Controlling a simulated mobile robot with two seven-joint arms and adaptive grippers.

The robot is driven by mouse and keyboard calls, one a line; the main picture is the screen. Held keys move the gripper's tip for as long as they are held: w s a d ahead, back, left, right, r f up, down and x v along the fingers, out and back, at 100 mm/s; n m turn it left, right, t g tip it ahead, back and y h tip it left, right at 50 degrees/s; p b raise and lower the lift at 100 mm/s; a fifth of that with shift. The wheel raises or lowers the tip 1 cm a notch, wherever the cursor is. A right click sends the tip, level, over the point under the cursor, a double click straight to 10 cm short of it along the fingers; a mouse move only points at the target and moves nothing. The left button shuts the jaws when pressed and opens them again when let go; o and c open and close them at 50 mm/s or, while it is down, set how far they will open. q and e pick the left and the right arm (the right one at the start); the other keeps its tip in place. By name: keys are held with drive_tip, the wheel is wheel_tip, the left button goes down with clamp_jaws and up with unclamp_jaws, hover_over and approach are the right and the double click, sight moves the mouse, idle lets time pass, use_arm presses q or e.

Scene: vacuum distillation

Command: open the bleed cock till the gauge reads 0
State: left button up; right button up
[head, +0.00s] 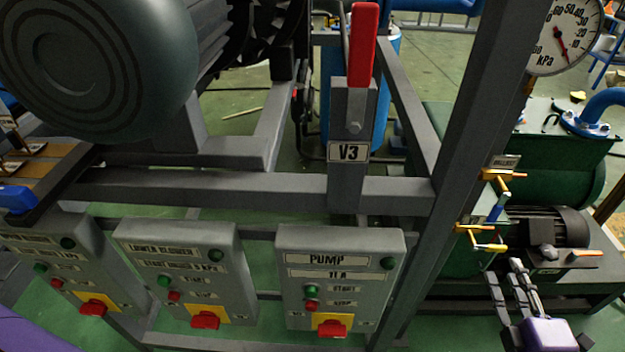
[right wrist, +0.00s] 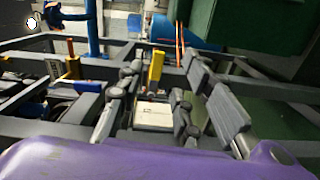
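The kPa gauge (head: 563,35) is at the top right of the head view. Its red needle points down and to the right, just below the 10 mark; the exact reading is unclear. Small cocks with yellow-orange bodies (head: 490,247) sit by the right frame post under a small label plate (head: 503,162) too small to read. I cannot tell for sure which is the bleed cock. My right gripper (head: 512,280) is below them, open and empty. In the right wrist view, a yellow upright piece (right wrist: 155,68) shows beyond the gap between the fingers. My left gripper is out of view.
A red lever (head: 363,45) stands above the V3 label. Several grey control boxes, including the PUMP box (head: 340,270), hang on the front frame. A grey post (head: 455,150) stands left of the cocks. A dark motor (head: 545,232) and green tank (head: 560,170) lie behind.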

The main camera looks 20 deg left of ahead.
sight(498, 250)
drive_tip(key=shift+y, duration=0.3)
drive_tip(key=x, duration=0.7)
drive_tip(key=shift+a, duration=0.35)
drive_tip(key=shift+s, duration=0.1)
clamp_jaws()
